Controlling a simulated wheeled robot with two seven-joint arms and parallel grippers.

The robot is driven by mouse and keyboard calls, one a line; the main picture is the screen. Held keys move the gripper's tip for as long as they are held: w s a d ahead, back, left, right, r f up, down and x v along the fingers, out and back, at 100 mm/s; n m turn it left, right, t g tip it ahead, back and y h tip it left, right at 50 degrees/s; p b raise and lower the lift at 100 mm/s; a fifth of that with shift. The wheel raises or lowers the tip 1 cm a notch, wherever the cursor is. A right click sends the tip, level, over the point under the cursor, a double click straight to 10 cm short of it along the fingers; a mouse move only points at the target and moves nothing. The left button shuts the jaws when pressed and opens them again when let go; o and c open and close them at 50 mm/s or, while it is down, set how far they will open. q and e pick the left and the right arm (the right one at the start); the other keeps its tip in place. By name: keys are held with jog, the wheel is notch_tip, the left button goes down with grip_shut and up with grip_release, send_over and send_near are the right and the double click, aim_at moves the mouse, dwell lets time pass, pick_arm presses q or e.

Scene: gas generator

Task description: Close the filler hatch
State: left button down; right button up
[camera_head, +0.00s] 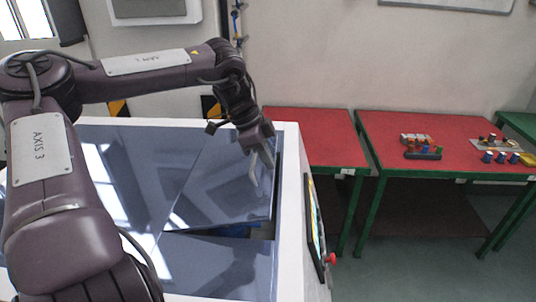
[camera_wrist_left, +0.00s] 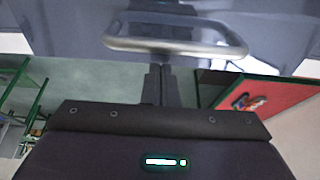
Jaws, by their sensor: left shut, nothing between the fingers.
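The generator's filler hatch (camera_head: 222,190) is a glossy dark blue-grey panel in its top. It is tilted, partly raised, with a dark gap showing a bit of blue along its near edge. A metal loop handle (camera_head: 253,170) stands on the hatch near its right side; it also shows large in the left wrist view (camera_wrist_left: 175,48). My left gripper (camera_head: 264,152) is shut and empty, right at the handle. In the left wrist view its closed fingertips (camera_wrist_left: 160,68) meet the handle's near bar; whether they touch is unclear. My right gripper is not in view.
The generator's white rim (camera_head: 288,200) surrounds the top. A panel with a red knob (camera_head: 330,258) sticks out on its right side. Red-topped tables (camera_head: 455,150) with green legs stand to the right, one carrying small coloured parts. Open floor lies between them.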

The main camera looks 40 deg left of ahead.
aim_at(271, 171)
pick_arm(q)
jog(key=shift+d+f, duration=0.1)
jog(key=shift+f, duration=0.25)
jog(key=shift+w+f, duration=0.1)
jog(key=shift+f, duration=0.05)
jog(key=b+x, duration=0.5)
jog(key=shift+a+f, duration=0.15)
jog(key=shift+a, duration=0.05)
jog(key=shift+s, duration=0.25)
